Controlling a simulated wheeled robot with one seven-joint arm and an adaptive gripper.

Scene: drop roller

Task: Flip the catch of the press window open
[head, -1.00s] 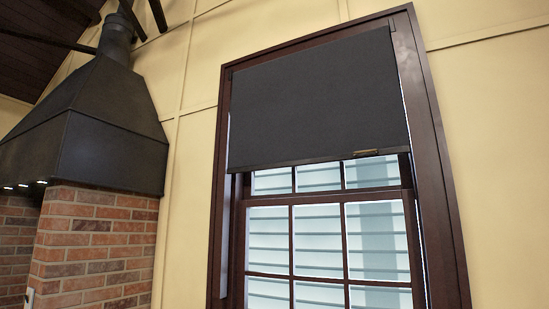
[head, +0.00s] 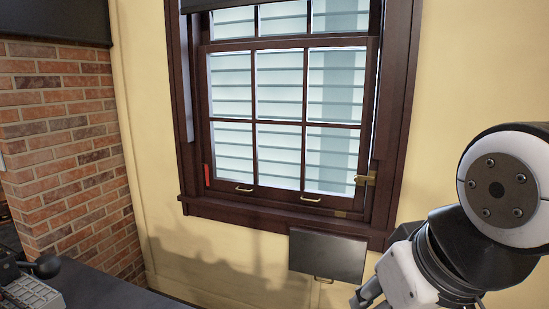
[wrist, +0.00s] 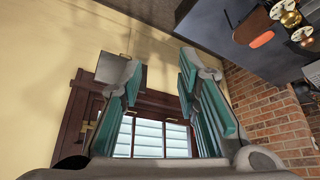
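The window (head: 285,110) has a dark red-brown frame and a gridded sash. A brass fitting (head: 365,180) that looks like a catch sits on the sash's lower right side, by the frame. A red piece (head: 207,175) stands at the lower left side. Two brass pulls (head: 244,188) (head: 311,199) are on the bottom rail. My gripper (wrist: 158,72) is open and empty in the wrist view, its teal-padded fingers wide apart and clear of the window. The window pane also shows there (wrist: 150,138). In the head view my gripper is low right, partly cut off.
A dark panel (head: 327,257) with a small brass pull is on the wall below the sill (head: 270,215). A brick pillar (head: 65,130) stands left. A dark counter (head: 120,293) with objects is at the lower left. A dark blind (head: 205,4) hangs above.

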